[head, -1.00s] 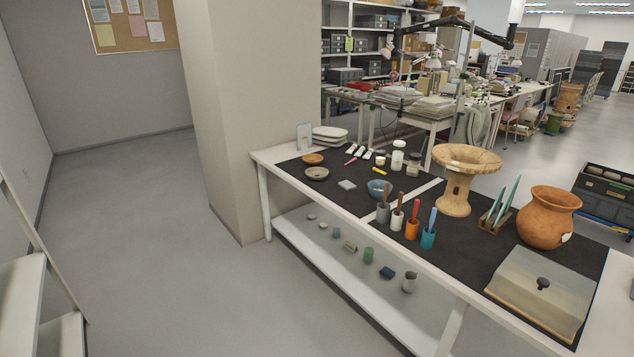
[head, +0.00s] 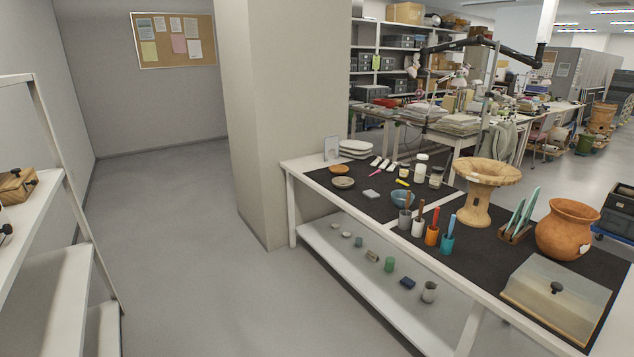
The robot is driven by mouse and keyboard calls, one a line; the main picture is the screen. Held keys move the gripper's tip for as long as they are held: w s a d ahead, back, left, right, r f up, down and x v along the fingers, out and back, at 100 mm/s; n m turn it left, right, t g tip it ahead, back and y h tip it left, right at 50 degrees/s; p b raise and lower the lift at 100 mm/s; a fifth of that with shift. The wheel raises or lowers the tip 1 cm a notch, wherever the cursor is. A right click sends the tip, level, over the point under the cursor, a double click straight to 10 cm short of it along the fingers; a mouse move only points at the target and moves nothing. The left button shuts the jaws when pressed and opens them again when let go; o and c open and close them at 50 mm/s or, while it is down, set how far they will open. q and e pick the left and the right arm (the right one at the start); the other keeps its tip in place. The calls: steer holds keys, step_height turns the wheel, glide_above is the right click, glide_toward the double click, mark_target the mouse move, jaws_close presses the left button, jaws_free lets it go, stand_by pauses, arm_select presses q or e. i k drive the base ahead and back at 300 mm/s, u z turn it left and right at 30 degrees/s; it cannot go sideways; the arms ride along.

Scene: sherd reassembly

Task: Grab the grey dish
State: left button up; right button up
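The grey dish (head: 343,183) is a small, shallow round dish. It lies on the dark mat near the far left end of the white worktable (head: 290,167). A small orange dish (head: 339,170) lies just behind it, and a flat grey piece (head: 371,194) lies to its right. Neither of my grippers is in view.
A blue bowl (head: 402,199), brush cups, a tan pedestal vessel (head: 474,207), an orange pot (head: 567,231) and a lidded box (head: 556,303) stand farther right. A pillar (head: 258,130) adjoins the table's left end. White shelves (head: 60,270) stand at left; floor between is clear.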

mark_target(342, 181)
steer(key=u, duration=0.3)
steer(key=i, duration=0.95)
steer(key=z, duration=0.4)
steer(key=i, duration=0.7)
steer(key=z, duration=0.75)
